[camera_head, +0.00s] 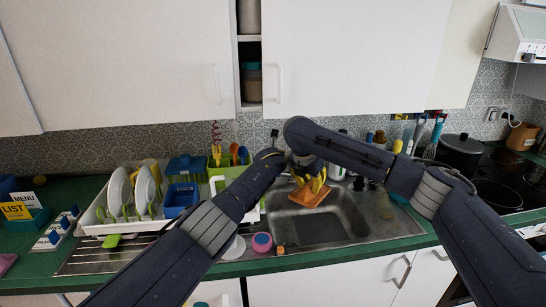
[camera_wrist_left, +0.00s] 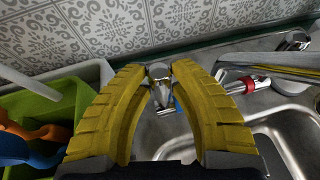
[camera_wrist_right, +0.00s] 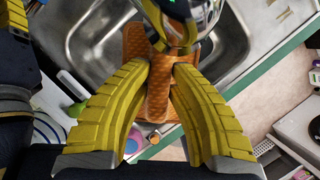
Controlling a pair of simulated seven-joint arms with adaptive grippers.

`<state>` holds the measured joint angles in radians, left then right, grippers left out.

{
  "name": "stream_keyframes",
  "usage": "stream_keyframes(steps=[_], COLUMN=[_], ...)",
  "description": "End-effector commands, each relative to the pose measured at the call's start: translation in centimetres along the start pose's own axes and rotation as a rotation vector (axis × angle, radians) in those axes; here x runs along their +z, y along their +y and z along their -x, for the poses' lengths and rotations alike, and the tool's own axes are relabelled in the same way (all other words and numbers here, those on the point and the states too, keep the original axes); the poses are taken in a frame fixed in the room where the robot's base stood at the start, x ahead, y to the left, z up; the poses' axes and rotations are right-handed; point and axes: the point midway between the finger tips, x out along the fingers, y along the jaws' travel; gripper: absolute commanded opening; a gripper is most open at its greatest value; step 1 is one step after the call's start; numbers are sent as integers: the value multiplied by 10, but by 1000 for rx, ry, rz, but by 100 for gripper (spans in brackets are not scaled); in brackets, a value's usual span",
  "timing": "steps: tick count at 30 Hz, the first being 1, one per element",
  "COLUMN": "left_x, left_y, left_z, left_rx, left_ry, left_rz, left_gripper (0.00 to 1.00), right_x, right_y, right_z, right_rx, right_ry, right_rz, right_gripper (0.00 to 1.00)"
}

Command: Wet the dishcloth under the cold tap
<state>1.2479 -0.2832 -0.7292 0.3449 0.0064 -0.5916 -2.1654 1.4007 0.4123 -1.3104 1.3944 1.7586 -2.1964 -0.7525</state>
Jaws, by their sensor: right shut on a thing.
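The orange dishcloth (camera_head: 310,194) hangs over the sink basin (camera_head: 318,225). My right gripper (camera_head: 317,180) is shut on it; in the right wrist view the cloth (camera_wrist_right: 159,92) is pinched between the yellow fingertips (camera_wrist_right: 165,64). A chrome tap spout (camera_wrist_right: 190,18) is just above the cloth there, and no water shows. In the left wrist view my left gripper (camera_wrist_left: 161,70) has its fingertips a little apart at a chrome tap part (camera_wrist_left: 160,72) with a blue mark (camera_wrist_left: 179,104) below. Contact is unclear. In the head view my arms hide the left gripper and most of the tap.
A white dish rack (camera_head: 95,222) with plates stands left of the sink. A pink-and-blue round item (camera_head: 262,242) sits at the sink's front left. A black pot (camera_head: 460,152) stands at right. Tiled wall (camera_wrist_left: 110,25) is close behind my left gripper.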

Motion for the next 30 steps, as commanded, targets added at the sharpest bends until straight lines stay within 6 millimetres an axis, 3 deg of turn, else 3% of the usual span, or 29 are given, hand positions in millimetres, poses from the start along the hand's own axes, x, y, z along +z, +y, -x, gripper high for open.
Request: stream_keyframes(steps=[5,17,30], left_x=[0,-1,-9], left_y=[0,1,-2], left_z=[0,0,12], left_rx=[0,2,13], left_ry=[0,-12,-158], left_rz=[0,-3,-30], left_gripper=[0,0,0], right_x=[0,0,0], right_y=[0,0,0], right_z=[0,0,0], right_rx=[0,0,0], right_ry=[0,0,0], right_rz=[0,0,0], right_gripper=[0,0,0])
